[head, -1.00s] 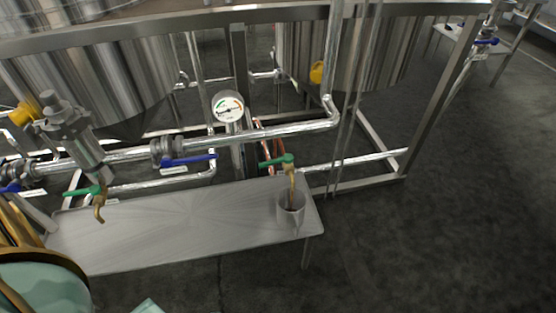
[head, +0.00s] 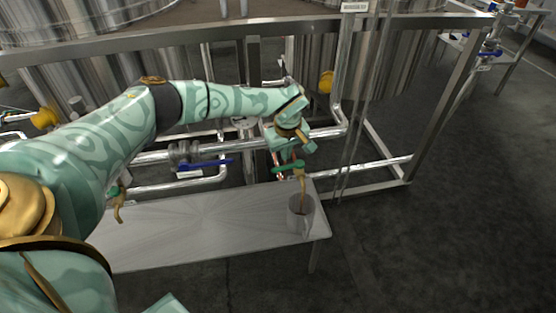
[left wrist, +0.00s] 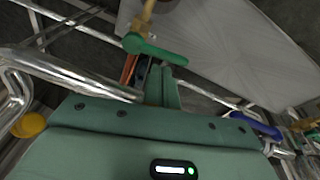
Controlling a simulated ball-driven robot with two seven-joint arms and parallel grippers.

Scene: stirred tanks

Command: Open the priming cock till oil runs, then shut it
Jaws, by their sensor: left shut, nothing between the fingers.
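The right-hand priming cock has a green lever (head: 287,168) and a brass spout (head: 302,188) pointing down into a grey cup (head: 301,218). The lever lies crosswise to the spout and also shows in the left wrist view (left wrist: 155,49). I cannot tell whether oil is running from the spout. My left gripper (head: 299,147) is shut and empty, just above and behind the lever. In the left wrist view its fingertips (left wrist: 170,62) are close to the lever's right part; contact is unclear. My right gripper is out of view.
The cup stands on a grey bench (head: 200,225). A second brass cock (head: 119,205) is at the bench's left. A blue-handled valve (head: 205,163) sits on the pipe, left of my gripper. Pipes and frame posts stand close behind; my arm mostly hides the gauge.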

